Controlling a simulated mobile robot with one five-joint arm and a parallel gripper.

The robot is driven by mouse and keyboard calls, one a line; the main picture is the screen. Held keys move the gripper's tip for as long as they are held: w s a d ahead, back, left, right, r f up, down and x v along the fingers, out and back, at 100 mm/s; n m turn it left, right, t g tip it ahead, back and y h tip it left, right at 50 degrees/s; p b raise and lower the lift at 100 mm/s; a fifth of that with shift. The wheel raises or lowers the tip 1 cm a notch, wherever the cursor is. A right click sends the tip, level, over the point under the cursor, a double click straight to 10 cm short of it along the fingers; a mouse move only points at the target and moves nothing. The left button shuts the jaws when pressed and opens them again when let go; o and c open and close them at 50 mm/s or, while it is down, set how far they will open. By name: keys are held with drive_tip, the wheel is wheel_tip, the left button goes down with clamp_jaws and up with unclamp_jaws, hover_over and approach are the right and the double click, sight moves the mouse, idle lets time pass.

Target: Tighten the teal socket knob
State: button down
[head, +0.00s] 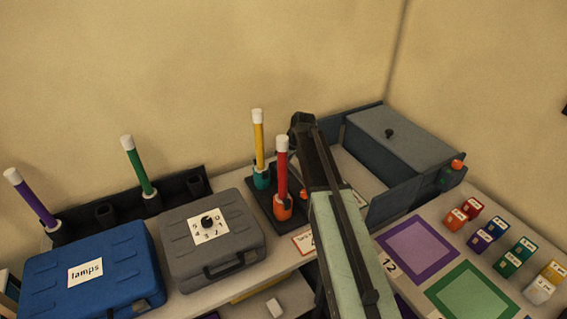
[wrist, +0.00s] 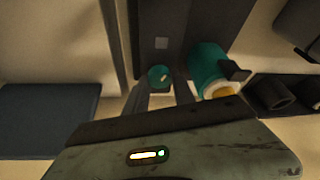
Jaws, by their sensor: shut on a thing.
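The teal socket (head: 261,178) stands on a dark base (head: 262,205) and holds an upright yellow stick with a white top. In the head view my arm hides the fingertips and the knob.
An orange socket (head: 283,208) with a red stick stands close to my arm, beside the teal one. A grey lidded box (head: 397,135) stands to the right. Grey (head: 188,262) and blue (head: 55,285) cases sit at left. A purple-framed square (head: 420,248) lies at right.

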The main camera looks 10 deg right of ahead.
drive_tip(key=shift+m+h, duration=0.4)
drive_tip(key=shift+m, duration=0.6)
drive_tip(key=c, duration=1.1)
unclamp_jaws()
drive_tip(key=shift+r, duration=0.1)
drive_tip(key=p+v, duration=0.7)
drive_tip(key=shift+s+r, duration=0.2)
drive_tip(key=shift+r, duration=0.05)
